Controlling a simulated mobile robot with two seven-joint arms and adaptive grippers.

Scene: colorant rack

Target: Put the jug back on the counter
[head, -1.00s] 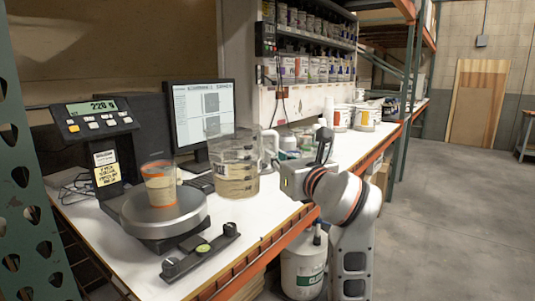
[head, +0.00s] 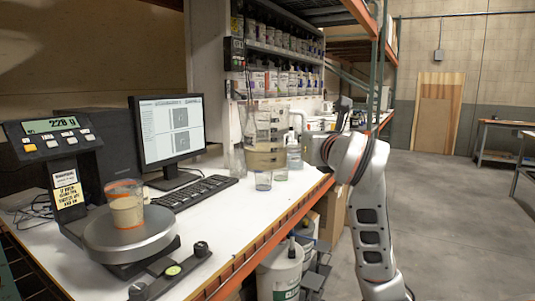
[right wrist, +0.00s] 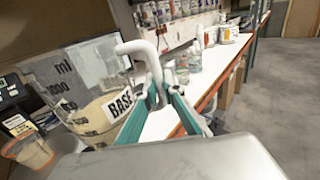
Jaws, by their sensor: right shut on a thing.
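The clear jug (head: 265,155) with beige liquid in its lower part is upright near the far part of the counter (head: 222,222) in the head view. In the right wrist view the jug (right wrist: 88,118) fills the left side, with a BASE label and a pale handle (right wrist: 136,48). My right gripper (right wrist: 158,92) is shut on that handle with its teal fingers. In the head view the gripper (head: 312,148) is beside the jug's right side. Whether the jug's bottom touches the counter is unclear. My left gripper is not in view.
A scale (head: 130,240) with a cup (head: 126,208) of beige liquid stands at the front left. A monitor (head: 168,130) and keyboard (head: 192,192) are behind it. The front middle counter is clear.

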